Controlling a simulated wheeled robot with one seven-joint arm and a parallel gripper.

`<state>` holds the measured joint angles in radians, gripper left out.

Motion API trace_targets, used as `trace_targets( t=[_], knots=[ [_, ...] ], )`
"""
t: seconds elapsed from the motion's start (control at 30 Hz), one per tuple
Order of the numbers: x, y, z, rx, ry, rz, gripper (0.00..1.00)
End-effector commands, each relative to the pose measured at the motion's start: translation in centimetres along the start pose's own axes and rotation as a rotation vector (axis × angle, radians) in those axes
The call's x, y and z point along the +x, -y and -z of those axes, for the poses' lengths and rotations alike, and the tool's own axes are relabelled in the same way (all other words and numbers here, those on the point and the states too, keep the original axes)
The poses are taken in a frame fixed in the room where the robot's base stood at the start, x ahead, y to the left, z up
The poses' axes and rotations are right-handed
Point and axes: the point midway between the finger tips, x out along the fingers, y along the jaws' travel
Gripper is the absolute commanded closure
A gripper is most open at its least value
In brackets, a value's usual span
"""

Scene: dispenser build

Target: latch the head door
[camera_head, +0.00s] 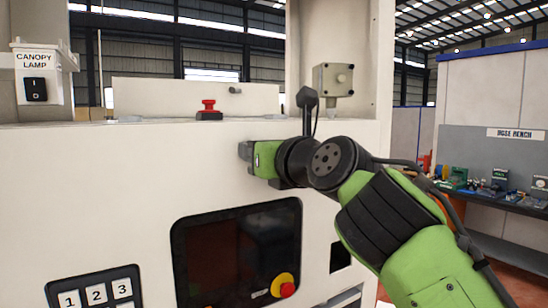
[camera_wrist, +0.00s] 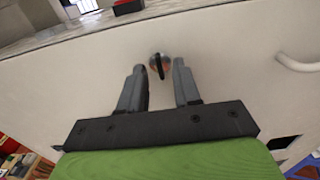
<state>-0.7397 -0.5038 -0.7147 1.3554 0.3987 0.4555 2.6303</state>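The head door is the white front panel (camera_head: 150,165) of the machine, seen up close in the wrist view (camera_wrist: 235,55). A small round latch (camera_wrist: 160,64) with a dark bar across it sits on the panel; the bar stands near upright in the wrist view. My gripper (camera_wrist: 158,76) has its two grey fingers apart, one on each side of the latch in the picture. I cannot tell whether they touch it. In the head view my gripper (camera_head: 245,153) is close to the panel's upper part, and the latch is hidden there.
A pale bar handle (camera_wrist: 298,63) is at the right in the wrist view. A red button (camera_head: 208,107) stands on the ledge above the panel. Below are a dark screen (camera_head: 225,255), a red-and-yellow stop button (camera_head: 284,287) and a keypad (camera_head: 95,292).

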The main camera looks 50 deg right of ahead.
Motion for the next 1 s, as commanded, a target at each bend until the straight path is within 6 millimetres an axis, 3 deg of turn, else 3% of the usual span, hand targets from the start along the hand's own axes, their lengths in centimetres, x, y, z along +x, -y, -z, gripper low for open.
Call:
trace_targets(
  t=[0.3,0.5,0.67,1.0],
  knots=[
    [-8.8,0.2,0.6,0.003,0.006,0.005,0.68],
    [-13.3,0.1,0.4,0.001,0.002,0.003,0.68],
    [-14.7,0.0,0.3,0.001,0.001,0.001,0.68],
    [-14.7,0.0,0.2,0.001,0.000,0.000,0.68]
  ],
)
